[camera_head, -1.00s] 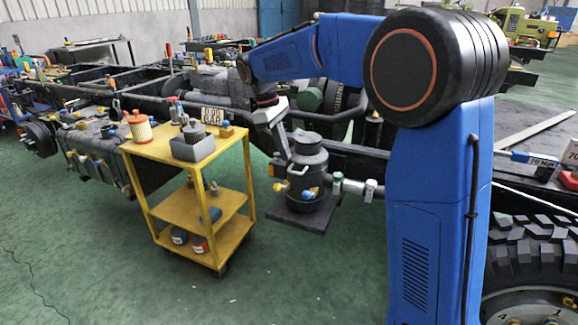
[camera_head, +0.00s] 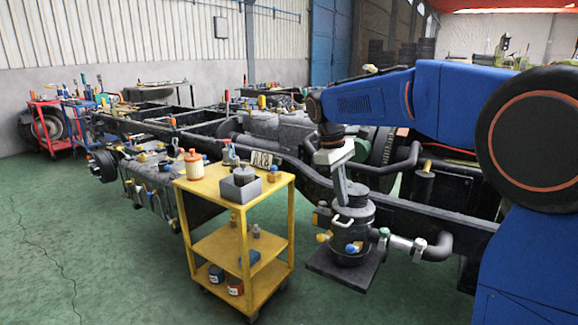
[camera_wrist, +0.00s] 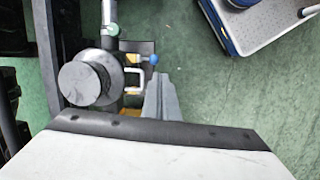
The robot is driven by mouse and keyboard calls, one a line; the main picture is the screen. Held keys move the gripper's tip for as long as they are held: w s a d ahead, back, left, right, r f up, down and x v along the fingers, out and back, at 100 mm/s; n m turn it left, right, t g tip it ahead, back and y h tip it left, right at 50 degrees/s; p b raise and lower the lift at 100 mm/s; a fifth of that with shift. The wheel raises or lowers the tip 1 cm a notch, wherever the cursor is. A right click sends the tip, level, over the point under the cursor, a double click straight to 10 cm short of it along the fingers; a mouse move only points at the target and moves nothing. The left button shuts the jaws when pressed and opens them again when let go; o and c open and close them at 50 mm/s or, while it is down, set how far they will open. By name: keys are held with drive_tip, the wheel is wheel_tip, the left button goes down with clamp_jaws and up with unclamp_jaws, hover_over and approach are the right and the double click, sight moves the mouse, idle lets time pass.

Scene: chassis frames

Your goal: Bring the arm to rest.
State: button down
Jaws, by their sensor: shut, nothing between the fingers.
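My blue arm (camera_head: 370,98) reaches in from the right in the head view and bends down at the wrist. My gripper (camera_head: 343,190) points down in front of the chassis, by the dark canister (camera_head: 352,235) with its small blue and yellow caps. In the wrist view my gripper (camera_wrist: 160,82) shows as grey fingers close together, shut and empty. The canister (camera_wrist: 88,82) lies left of the fingers there. I cannot tell whether the fingers touch it.
A yellow cart (camera_head: 220,187) stands left of my gripper, carrying an orange-white filter (camera_head: 194,164) and a grey box (camera_head: 240,188). The long black chassis frame (camera_head: 290,160) runs behind. Green floor (camera_head: 90,250) at the left is clear. A red trolley (camera_head: 48,128) stands far left.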

drive_tip(key=s+d+f+m+t, duration=0.2)
drive_tip(key=s+d+f+m, duration=0.1)
drive_tip(key=s, duration=0.8)
drive_tip(key=s+d+f+m+t+y, duration=0.1)
drive_tip(key=s+d+f+m, duration=0.2)
drive_tip(key=s, duration=0.7)
drive_tip(key=s+d+f+m+t+y, duration=0.1)
drive_tip(key=s+d+f+m+t, duration=0.1)
drive_tip(key=s, duration=0.9)
drive_tip(key=d+f+m, duration=0.1)
drive_tip(key=d+f, duration=0.1)
drive_tip(key=d, duration=0.1)
drive_tip(key=shift+s+d+f+m+t, duration=0.15)
drive_tip(key=shift+s+f+m+t, duration=0.15)
drive_tip(key=shift+f, duration=0.1)
